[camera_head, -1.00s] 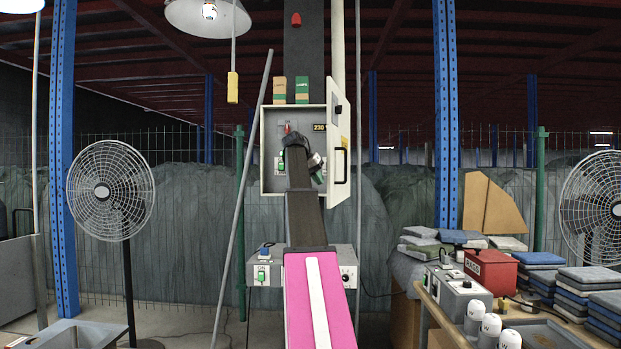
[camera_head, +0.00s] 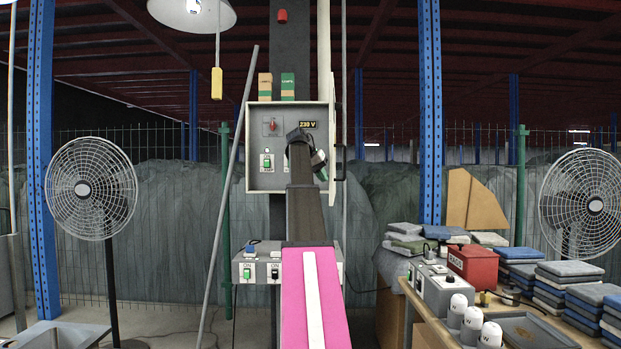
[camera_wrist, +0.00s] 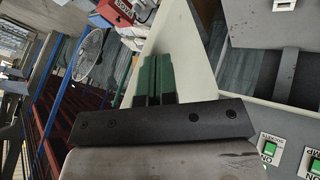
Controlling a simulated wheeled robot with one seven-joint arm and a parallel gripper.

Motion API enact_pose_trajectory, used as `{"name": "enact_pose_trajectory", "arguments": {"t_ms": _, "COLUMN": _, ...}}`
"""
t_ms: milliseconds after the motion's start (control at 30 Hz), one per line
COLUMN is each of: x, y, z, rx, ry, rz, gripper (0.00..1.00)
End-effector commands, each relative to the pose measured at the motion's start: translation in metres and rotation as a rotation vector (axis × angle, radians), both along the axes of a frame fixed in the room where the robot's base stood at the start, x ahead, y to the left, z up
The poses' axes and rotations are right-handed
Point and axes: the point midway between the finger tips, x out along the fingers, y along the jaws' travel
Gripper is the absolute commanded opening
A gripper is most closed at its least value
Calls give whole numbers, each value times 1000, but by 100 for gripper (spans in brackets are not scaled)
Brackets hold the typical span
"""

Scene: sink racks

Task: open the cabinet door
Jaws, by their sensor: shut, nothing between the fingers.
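The grey electrical cabinet (camera_head: 252,150) hangs on the dark post in the head view. Its light door (camera_head: 333,120) is hinged at the right and stands well open, nearly edge-on. The black door handle (camera_head: 341,162) sticks out to the right. My gripper (camera_head: 319,161) is in front of the cabinet's right part, left of the door's inner side. In the wrist view the green fingertips (camera_wrist: 158,62) are together and empty, lying over the pale door panel (camera_wrist: 180,52). I cannot tell whether they touch it. My arm hides part of the cabinet's inside.
Inside the cabinet are switches (camera_head: 267,161) and a red knob (camera_head: 273,126). Two small boxes (camera_head: 276,86) stand on top. A grey control box (camera_head: 256,270) is below. A leaning pole (camera_head: 231,170) is at left; a cluttered bench (camera_head: 418,309) is at right.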

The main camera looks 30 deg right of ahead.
Motion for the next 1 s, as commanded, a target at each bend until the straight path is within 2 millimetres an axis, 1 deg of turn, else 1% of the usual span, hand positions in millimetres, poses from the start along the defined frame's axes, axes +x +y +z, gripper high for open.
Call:
{"name": "enact_pose_trajectory", "arguments": {"t_ms": 33, "x": -13, "y": -11, "z": -1, "rx": 0, "ry": -2, "rz": 14, "gripper": 0}}
{"name": "enact_pose_trajectory", "arguments": {"t_ms": 100, "x": -26, "y": -27, "z": -1, "rx": -1, "ry": -2, "rz": 55, "gripper": 0}}
{"name": "enact_pose_trajectory", "arguments": {"t_ms": 300, "x": -58, "y": -74, "z": 0, "rx": 0, "ry": -2, "rz": 168, "gripper": 0}}
{"name": "enact_pose_trajectory", "arguments": {"t_ms": 500, "x": -81, "y": -118, "z": 0, "rx": 0, "ry": -1, "rz": 269, "gripper": 0}}
{"name": "enact_pose_trajectory", "arguments": {"t_ms": 600, "x": -88, "y": -136, "z": 1, "rx": 1, "ry": -1, "rz": 266, "gripper": 0}}
{"name": "enact_pose_trajectory", "arguments": {"t_ms": 800, "x": -98, "y": -161, "z": 1, "rx": 1, "ry": -1, "rz": 266, "gripper": 0}}
{"name": "enact_pose_trajectory", "arguments": {"t_ms": 1000, "x": -102, "y": -173, "z": 0, "rx": 1, "ry": 0, "rz": 267, "gripper": 0}}
